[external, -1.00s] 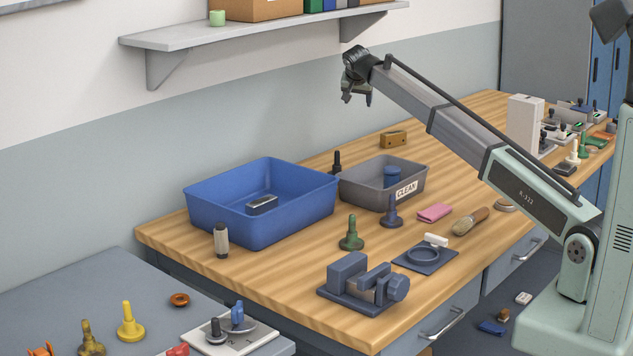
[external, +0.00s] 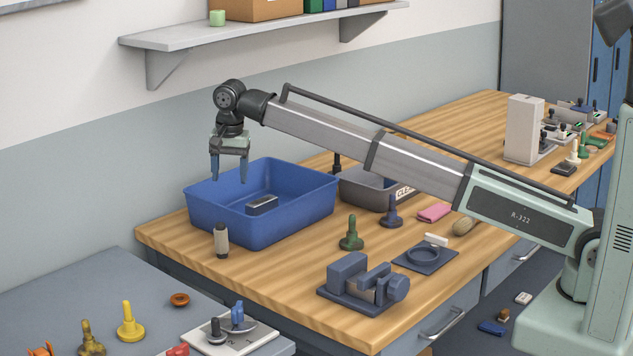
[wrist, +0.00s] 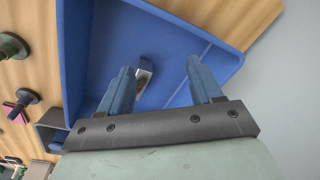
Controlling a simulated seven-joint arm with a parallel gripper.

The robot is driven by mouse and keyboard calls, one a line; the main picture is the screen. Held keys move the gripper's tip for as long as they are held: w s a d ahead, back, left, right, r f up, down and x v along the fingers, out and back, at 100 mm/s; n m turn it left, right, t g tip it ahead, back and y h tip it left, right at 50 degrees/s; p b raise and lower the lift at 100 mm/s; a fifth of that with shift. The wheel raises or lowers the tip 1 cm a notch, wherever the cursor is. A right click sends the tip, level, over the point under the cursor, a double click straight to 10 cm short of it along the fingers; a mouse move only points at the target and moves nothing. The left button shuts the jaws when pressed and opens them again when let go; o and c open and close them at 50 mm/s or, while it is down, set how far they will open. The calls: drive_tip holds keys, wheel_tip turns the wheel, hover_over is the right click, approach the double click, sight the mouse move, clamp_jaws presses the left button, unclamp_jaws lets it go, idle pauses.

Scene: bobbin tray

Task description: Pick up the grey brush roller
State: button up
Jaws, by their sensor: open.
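A small upright cylinder (external: 221,241), pale grey with dark ends, stands on the wooden bench beside the near left corner of the blue bin; it looks like the grey brush roller, though its bristles are too small to make out. I do not see it in the wrist view. My gripper (external: 230,181) points down above the left part of the blue bin (external: 290,222), higher than the cylinder. It is open and empty. In the wrist view my gripper (wrist: 158,68) has its blue fingers apart over the bin. A dark, pale-topped block (external: 263,206) lies inside the bin.
A grey bin (external: 363,193) is partly behind my arm. A green spindle (external: 351,234), a dark blue spindle (external: 391,212) and a vise-like fixture (external: 362,282) stand to the right. The bench front between cylinder and fixture is clear.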

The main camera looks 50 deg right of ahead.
drive_tip(key=g, duration=0.1)
hover_over(219, 223)
drive_tip(key=shift+w+d+n, duration=0.1)
drive_tip(key=shift+d+n, duration=0.1)
drive_tip(key=shift+n, duration=0.1)
drive_tip(key=shift+a+f, duration=0.15)
drive_tip(key=shift+a, duration=0.05)
wheel_tip(219, 223, down, 9)
drive_tip(key=shift+r, duration=0.2)
drive_tip(key=shift+s+f, duration=0.2)
drive_tip(key=shift+f, duration=1.05)
drive_tip(key=shift+s+f, duration=0.15)
drive_tip(key=shift+f, duration=1.1)
drive_tip(key=shift+c, duration=0.3)
drive_tip(key=c, duration=1.1)
